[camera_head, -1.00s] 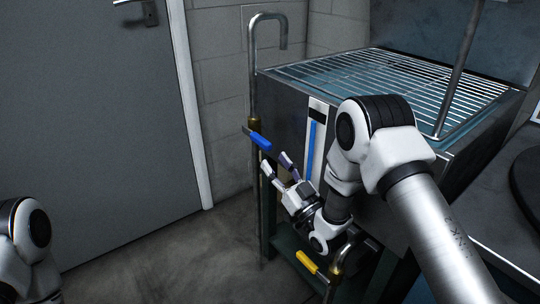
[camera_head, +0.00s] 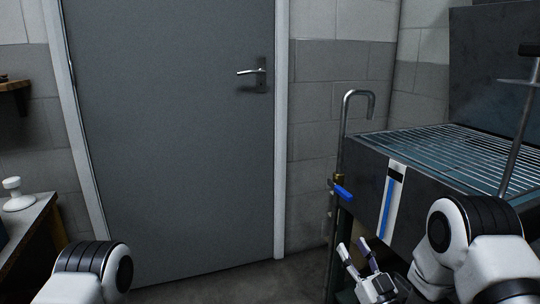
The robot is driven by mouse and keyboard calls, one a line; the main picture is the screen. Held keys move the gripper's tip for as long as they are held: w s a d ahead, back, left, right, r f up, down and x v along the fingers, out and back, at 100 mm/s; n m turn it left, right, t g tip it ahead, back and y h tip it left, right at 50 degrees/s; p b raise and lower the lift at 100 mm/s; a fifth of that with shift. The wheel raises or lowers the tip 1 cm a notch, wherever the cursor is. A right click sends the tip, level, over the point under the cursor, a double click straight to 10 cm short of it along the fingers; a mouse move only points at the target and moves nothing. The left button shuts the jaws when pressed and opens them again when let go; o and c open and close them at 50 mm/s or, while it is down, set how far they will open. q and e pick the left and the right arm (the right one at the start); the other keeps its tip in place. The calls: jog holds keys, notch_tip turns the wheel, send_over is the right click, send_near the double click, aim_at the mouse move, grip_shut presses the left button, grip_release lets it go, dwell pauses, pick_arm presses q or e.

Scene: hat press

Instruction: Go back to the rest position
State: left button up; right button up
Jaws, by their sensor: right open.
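My right gripper (camera_head: 358,256) is open and empty at the lower right, with its fingers pointing up and left. It is in front of the metal press bench and below the blue valve handle (camera_head: 343,193), apart from it. My right arm comes in from the lower right corner. Part of my left arm shows at the lower left; its gripper is out of the picture.
The metal bench (camera_head: 362,150) with a wire grate (camera_head: 455,155) stands at the right. A bent pipe (camera_head: 342,130) rises at its left corner. A grey door (camera_head: 175,130) fills the middle. A worktop (camera_head: 28,217) with a white object (camera_head: 17,196) is at the left. Bare floor (camera_head: 245,287) lies between.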

jog(key=s+d+f+m+g+h, duration=0.15)
jog(key=s+f+g+h, duration=0.35)
jog(key=f, duration=0.7)
jog(key=s+f+m+g, duration=0.2)
jog(key=s+f+g, duration=0.2)
jog(key=s+f, duration=0.55)
jog(key=s+d+f+g+h, duration=0.1)
jog(key=s+f+g, duration=0.3)
jog(key=s, duration=0.4)
jog(key=s+d+f+m+g+h, duration=0.15)
jog(key=s+f+g, duration=0.25)
jog(key=s, duration=0.4)
jog(key=s+d+f+g, duration=0.1)
jog(key=s+f+g, duration=0.35)
jog(key=s, duration=0.35)
pick_arm(q)
notch_tip(320, 180, up, 32)
jog(key=p, duration=3.2)
jog(key=shift+w, duration=0.25)
pick_arm(e)
notch_tip(320, 180, up, 33)
jog(key=shift+d+n, duration=0.15)
jog(key=shift+n, duration=0.15)
pick_arm(q)
jog(key=shift+r, duration=0.15)
pick_arm(e)
jog(key=shift+w, duration=0.15)
